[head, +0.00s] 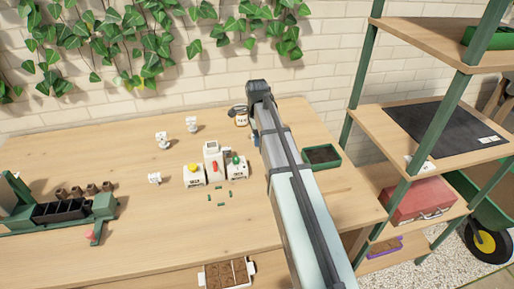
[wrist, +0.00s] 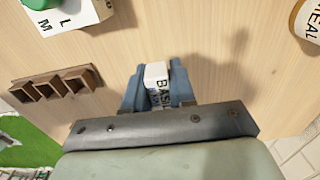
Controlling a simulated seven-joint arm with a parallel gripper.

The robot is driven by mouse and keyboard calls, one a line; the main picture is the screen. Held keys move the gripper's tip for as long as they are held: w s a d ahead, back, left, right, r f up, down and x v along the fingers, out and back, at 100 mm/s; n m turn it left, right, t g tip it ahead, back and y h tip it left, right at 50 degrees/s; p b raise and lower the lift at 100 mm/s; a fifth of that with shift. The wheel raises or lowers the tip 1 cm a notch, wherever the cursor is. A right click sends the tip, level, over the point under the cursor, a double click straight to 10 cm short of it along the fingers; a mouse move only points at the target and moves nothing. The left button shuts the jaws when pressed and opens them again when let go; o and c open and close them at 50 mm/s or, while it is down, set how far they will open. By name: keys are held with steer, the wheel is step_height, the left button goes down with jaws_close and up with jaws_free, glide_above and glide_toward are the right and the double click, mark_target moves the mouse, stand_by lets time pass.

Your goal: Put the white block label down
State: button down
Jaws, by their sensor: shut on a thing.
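The white block label (wrist: 155,72) is in my gripper (wrist: 157,92) in the wrist view, clasped between two blue fingers. Black letters reading "BASI…" show on its side, and the fingers cover part of it. It is over the bare wooden tabletop (wrist: 130,40); a shadow lies on the wood to its right, and the gap below is hard to judge. In the head view my arm hides the block and most of the gripper; only a bit of blue finger (head: 253,136) shows beside the arm.
A brown slotted rack (wrist: 55,84) lies left of the gripper, a white box with a green knob (wrist: 62,12) beyond it, and a lettered jar (wrist: 308,20) at upper right. A green soil tray (head: 322,156) stands right of my arm.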

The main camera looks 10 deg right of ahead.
mark_target(257, 155)
steer(key=shift+f, duration=2.3)
steer(key=shift+f, duration=0.15)
steer(key=c, duration=0.9)
jaws_free()
steer(key=shift+c, duration=0.2)
step_height(257, 155, up, 12)
steer(key=shift+r, duration=0.2)
